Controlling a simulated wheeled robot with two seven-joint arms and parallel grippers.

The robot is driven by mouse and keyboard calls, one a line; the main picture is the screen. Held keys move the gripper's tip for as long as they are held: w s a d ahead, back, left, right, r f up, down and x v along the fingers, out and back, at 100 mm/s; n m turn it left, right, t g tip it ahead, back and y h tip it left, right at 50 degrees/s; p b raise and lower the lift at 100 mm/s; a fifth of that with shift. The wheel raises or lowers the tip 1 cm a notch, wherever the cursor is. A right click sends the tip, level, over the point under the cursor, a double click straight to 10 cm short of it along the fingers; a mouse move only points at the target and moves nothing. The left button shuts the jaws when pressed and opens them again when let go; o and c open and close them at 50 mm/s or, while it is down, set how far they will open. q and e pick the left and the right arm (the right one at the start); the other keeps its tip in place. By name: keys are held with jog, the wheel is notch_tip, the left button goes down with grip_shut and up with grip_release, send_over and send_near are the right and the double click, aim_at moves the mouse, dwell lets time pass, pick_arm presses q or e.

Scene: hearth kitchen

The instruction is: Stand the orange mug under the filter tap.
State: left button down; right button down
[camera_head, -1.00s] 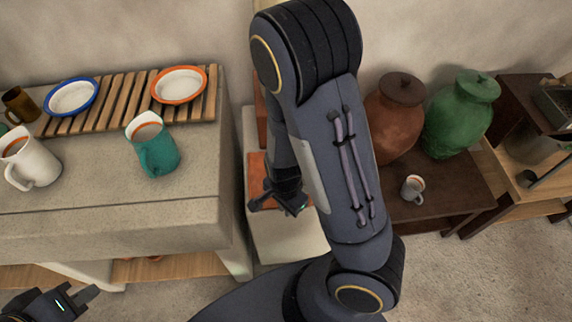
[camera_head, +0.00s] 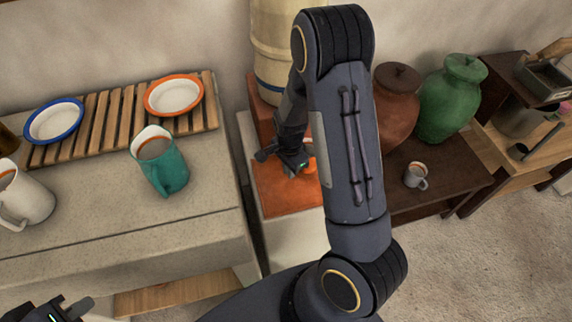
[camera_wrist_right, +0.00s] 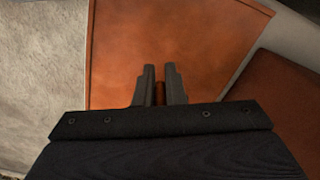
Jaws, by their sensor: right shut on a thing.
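My right gripper (camera_head: 292,165) is low over a terracotta-orange surface (camera_head: 285,200), in front of a cream crock with a dark blue band (camera_head: 272,50). The crock looks like the filter; no tap shows, and my arm hides part of it. A small bright orange piece (camera_head: 309,166) shows beside the right gripper, probably the orange mug, mostly hidden by my arm. In the right wrist view the jaws (camera_wrist_right: 160,84) are shut on a narrow orange-brown piece (camera_wrist_right: 159,93). My left gripper (camera_head: 68,309) is at the bottom left, cut off by the frame edge.
The left counter holds a teal mug (camera_head: 163,170), a white mug (camera_head: 25,203) and a slatted rack (camera_head: 112,120) with two plates. Right of my arm stand a brown jar (camera_head: 397,110), a green jar (camera_head: 450,100) and a small grey mug (camera_head: 415,176) on a dark table.

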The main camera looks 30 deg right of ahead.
jog(key=w, duration=0.1)
jog(key=w+d, duration=0.1)
jog(key=w, duration=0.1)
jog(key=shift+w, duration=0.2)
notch_tip(320, 180, down, 4)
jog(key=shift+w+d+r, duration=0.1)
jog(key=shift+r, duration=0.1)
jog(key=shift+f, duration=0.1)
jog(key=c, duration=1.5)
grip_release()
jog(key=shift+r, duration=0.4)
notch_tip(320, 180, up, 7)
jog(key=shift+p, duration=0.3)
